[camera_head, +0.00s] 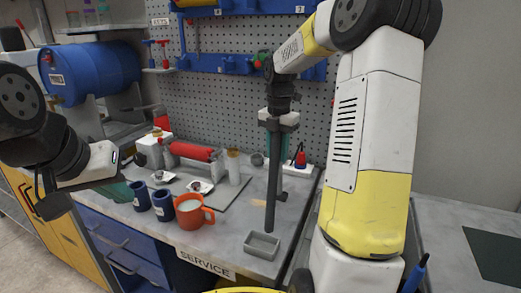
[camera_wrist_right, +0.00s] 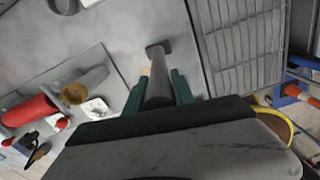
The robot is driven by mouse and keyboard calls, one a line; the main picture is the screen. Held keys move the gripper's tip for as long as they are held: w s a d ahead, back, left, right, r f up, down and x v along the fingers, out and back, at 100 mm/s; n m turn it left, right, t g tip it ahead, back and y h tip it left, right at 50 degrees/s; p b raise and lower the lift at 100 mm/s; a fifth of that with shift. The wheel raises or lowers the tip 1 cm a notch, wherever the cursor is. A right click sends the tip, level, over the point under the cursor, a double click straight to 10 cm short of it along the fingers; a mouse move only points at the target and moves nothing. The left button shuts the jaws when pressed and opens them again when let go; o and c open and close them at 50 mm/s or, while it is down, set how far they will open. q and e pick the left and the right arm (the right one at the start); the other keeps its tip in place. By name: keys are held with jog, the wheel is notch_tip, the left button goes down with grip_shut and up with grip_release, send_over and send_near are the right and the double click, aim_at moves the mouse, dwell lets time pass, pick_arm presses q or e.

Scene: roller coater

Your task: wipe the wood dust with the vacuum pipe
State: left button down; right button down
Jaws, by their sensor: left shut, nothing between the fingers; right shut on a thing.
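My right gripper (camera_head: 275,142) has green fingers shut on the dark grey vacuum pipe (camera_head: 271,190). The pipe hangs nearly upright, its lower end at the worktable near the front edge. In the right wrist view the pipe (camera_wrist_right: 160,88) runs away between the fingers to a wider flat nozzle (camera_wrist_right: 158,48). A small tan patch (camera_wrist_right: 146,72), which looks like wood dust, shows beside the pipe, partly hidden by it and a finger. It shows faintly in the head view (camera_head: 286,196). My left gripper (camera_head: 117,191) is shut and empty at the left, near the blue mugs.
A grey tray (camera_head: 262,246) sits close to the pipe's lower end at the table's front edge. An orange mug (camera_head: 190,215) and two blue mugs (camera_head: 163,206) stand to its left. A red roller (camera_head: 192,152) lies behind. A red bottle (camera_head: 300,159) stands at the back right.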

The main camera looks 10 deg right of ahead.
jog(key=shift+w+a, duration=2.3)
jog(key=shift+a, duration=3.45)
jog(key=s+d, duration=0.9)
jog(key=d, duration=0.3)
jog(key=shift+s+d, duration=0.15)
jog(key=shift+d, duration=0.15)
jog(key=shift+f, duration=0.1)
notch_tip(320, 180, up, 6)
